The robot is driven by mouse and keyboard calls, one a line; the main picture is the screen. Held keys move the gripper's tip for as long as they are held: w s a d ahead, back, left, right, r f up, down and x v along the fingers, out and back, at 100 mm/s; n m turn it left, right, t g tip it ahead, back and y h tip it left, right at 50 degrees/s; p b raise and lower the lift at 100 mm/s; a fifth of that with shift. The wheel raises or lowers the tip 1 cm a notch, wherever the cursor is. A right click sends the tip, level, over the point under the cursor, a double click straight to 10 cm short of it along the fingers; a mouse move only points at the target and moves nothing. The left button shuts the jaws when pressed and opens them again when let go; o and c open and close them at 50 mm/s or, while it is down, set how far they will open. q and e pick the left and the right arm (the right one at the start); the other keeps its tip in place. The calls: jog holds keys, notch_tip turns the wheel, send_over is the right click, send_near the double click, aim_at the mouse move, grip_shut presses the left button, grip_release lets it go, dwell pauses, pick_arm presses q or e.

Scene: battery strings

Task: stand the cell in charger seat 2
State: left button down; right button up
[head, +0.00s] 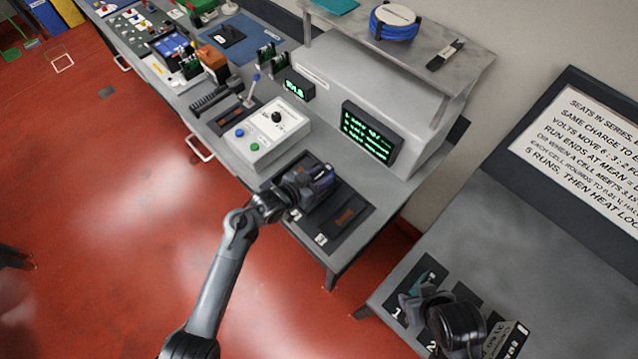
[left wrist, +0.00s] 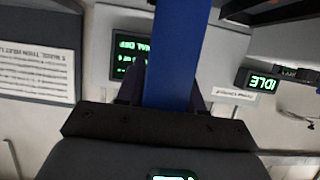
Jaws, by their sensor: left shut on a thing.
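My left gripper (head: 318,184) is over the near end of the grey bench, by a dark panel (head: 352,226) with a brownish strip and small white labels. It is shut on the cell, a long blue bar (left wrist: 176,55) that stands out between the fingers in the left wrist view. In the head view the gripper hides most of the cell, and I cannot tell whether the cell touches the panel.
A white control box (head: 266,133) with knob and buttons stands behind the panel. A green-text screen (head: 369,133) is on the grey housing. An IDLE display (left wrist: 262,82) shows in the left wrist view.

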pick_arm(q)
jog(key=shift+f+b, duration=1.3)
jog(key=shift+f, duration=0.3)
jog(key=shift+f, duration=0.2)
jog(key=c, duration=0.7)
grip_release()
